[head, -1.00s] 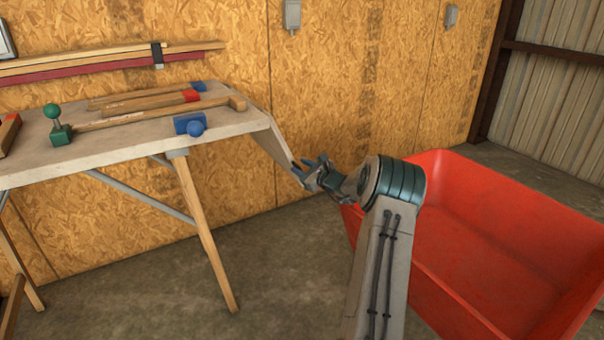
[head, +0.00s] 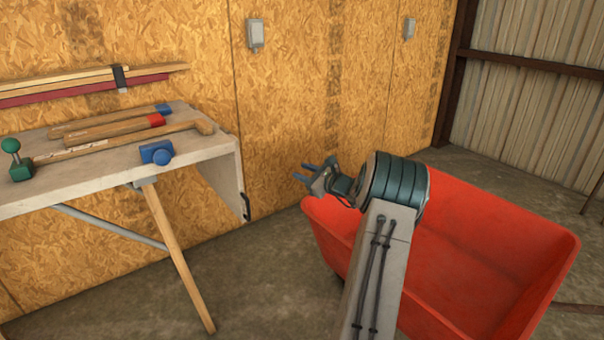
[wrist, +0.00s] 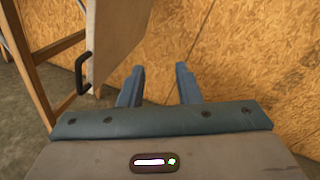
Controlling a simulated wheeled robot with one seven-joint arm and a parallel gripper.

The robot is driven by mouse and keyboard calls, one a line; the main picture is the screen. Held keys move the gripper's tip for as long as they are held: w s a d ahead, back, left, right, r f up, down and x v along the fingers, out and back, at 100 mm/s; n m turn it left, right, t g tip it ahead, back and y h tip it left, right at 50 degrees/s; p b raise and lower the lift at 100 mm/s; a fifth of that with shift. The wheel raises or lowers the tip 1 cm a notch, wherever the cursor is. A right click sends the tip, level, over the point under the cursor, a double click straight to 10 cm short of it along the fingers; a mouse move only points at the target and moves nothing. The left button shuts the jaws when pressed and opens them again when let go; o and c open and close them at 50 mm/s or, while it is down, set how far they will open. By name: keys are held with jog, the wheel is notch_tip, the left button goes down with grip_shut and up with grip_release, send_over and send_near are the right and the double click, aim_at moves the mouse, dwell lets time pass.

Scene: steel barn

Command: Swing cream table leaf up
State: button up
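The cream table leaf (head: 226,180) hangs down from the right end of the table (head: 75,182) in the head view. A dark handle (head: 246,206) is at its lower edge. In the wrist view the leaf (wrist: 118,32) is at the upper left, with the black handle (wrist: 83,75) on its edge. My gripper (head: 307,172) is to the right of the leaf, apart from it. Its two blue fingers (wrist: 158,84) are spread with nothing between them.
On the table lie wooden-handled tools (head: 110,130), a blue clamp-like piece (head: 157,153) and a green knobbed piece (head: 18,165). A red bin (head: 480,225) stands below and right of my arm. The chipboard wall (head: 300,90) is behind.

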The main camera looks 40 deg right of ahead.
jog(key=shift+a, duration=0.1)
jog(key=s+a+r+n+g+y+p, duration=0.25)
jog(key=a+r+n+p, duration=0.2)
jog(key=a, duration=0.55)
jog(key=s+a+r+n+g+y+p, duration=0.1)
jog(key=a+r+n+g+p, duration=0.3)
jog(key=a, duration=0.6)
jog(key=s+a+r+n+g+y+p, duration=0.1)
jog(key=a+r+n+g+p, duration=0.2)
jog(key=a+r+n, duration=0.5)
jog(key=s+a+r+n+g+h+p, duration=0.1)
jog(key=s+a+r+n+h+p, duration=0.1)
jog(key=s, duration=0.7)
jog(key=s+a+r+n+g+h+p, duration=0.2)
jog(key=s+a+r+n+p, duration=0.3)
jog(key=s+a+n+p, duration=0.1)
jog(key=s+a+r+n+g+h+p, duration=0.1)
jog(key=s+a+r+n+p, duration=0.3)
jog(key=s, duration=0.8)
jog(key=a+h+p, duration=0.1)
jog(key=a+p, duration=0.1)
jog(key=p, duration=0.1)
jog(key=shift+s+a+r+n+g+h+p, duration=0.15)
jog(key=shift+a+r+n+g+h+p, duration=0.05)
jog(key=shift+n+g+h+p, duration=0.15)
jog(key=shift+s+n, duration=0.3)
jog(key=shift+s, duration=0.05)
grip_shut()
jog(key=shift+d, duration=0.15)
